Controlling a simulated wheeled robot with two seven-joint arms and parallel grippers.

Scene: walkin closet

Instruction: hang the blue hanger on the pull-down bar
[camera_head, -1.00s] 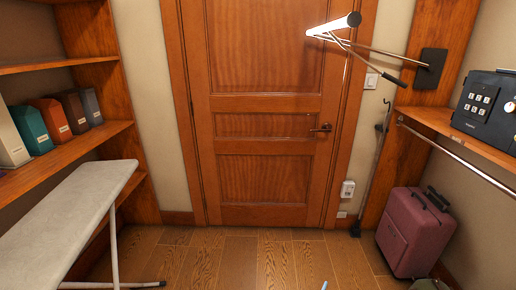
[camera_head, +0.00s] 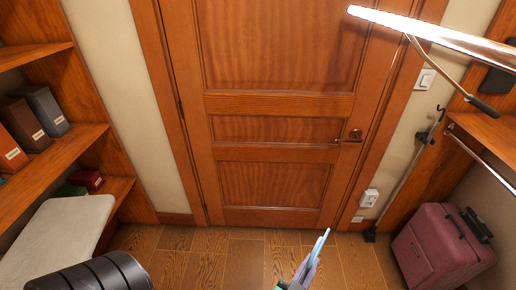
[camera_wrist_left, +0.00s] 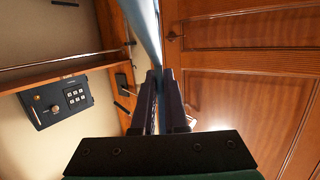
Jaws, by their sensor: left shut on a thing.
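The blue hanger (camera_wrist_left: 146,28) shows in the left wrist view as a pale blue strip rising from my left gripper (camera_wrist_left: 158,75), which is shut on it. The rest of its outline is hidden. In the head view, thin light blue and lavender strips (camera_head: 316,255) stand at the bottom edge; I cannot tell which part belongs to the hanger. The pull-down bar (camera_head: 440,37) is the bright white bar at the top right of the head view, with a metal arm and dark handle (camera_head: 484,107), apart from and above those strips. My right gripper is out of view.
A wooden door (camera_head: 280,130) fills the middle. A maroon suitcase (camera_head: 440,245) stands at the right, near a fixed rail (camera_head: 482,160). Shelves with binders (camera_head: 45,112) and an ironing board (camera_head: 55,230) are at the left. The floor before the door is clear.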

